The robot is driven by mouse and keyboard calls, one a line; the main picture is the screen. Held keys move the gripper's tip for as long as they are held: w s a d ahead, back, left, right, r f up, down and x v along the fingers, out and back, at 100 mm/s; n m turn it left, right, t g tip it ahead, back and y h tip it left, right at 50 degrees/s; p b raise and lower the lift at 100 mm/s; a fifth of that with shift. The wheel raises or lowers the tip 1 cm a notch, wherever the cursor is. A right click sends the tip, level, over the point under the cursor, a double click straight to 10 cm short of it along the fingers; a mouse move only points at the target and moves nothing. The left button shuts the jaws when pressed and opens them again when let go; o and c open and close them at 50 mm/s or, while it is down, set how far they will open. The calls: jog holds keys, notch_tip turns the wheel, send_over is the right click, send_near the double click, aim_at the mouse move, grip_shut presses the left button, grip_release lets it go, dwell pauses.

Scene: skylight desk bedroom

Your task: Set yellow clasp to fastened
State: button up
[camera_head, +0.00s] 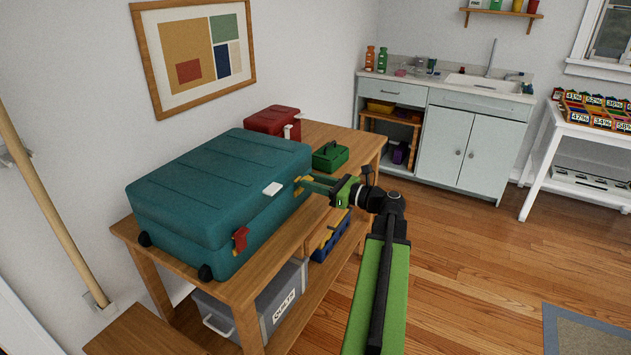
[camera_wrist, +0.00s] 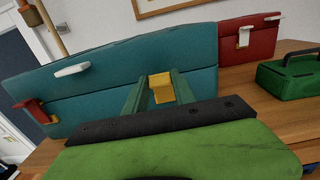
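The teal suitcase (camera_head: 215,185) lies on the wooden table, lid down. Its yellow clasp (camera_head: 299,188) is on the front face near the right end. In the wrist view the yellow clasp (camera_wrist: 160,89) sits between my two green fingers. My gripper (camera_head: 306,185) is at the suitcase's front face, and its fingers (camera_wrist: 159,85) stand apart on either side of the clasp. Contact with the clasp is not clear. The clasp's lower part is hidden behind my gripper, and whether it is fastened cannot be told.
A red clasp (camera_head: 240,239) and a white handle (camera_head: 272,189) are on the suitcase's front. A red case (camera_head: 272,121) and a green toolbox (camera_head: 330,156) stand to the right on the table (camera_head: 340,134). A grey bin (camera_head: 250,305) is below. Open floor (camera_head: 470,260) lies right.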

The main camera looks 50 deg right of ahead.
grip_shut()
jog(key=r+p, duration=0.1)
jog(key=p, duration=0.1)
jog(key=r+g+p, duration=0.1)
jog(key=p, duration=0.1)
jog(key=shift+w, duration=0.3)
jog(key=p, duration=0.1)
jog(key=g+p, duration=0.1)
jog(key=p, duration=0.1)
jog(key=shift+w+a+r+h+p, duration=0.1)
jog(key=shift+w+r+h+p, duration=0.05)
jog(key=shift+w+h+p, duration=0.2)
jog(key=shift+w+f+g+p, duration=0.2)
jog(key=shift+w+g+p, duration=0.1)
jog(key=shift+g+p, duration=0.5)
jog(key=shift+f, duration=0.25)
jog(key=o, duration=0.7)
grip_release()
jog(key=shift+a, duration=0.1)
jog(key=shift+o, duration=0.2)
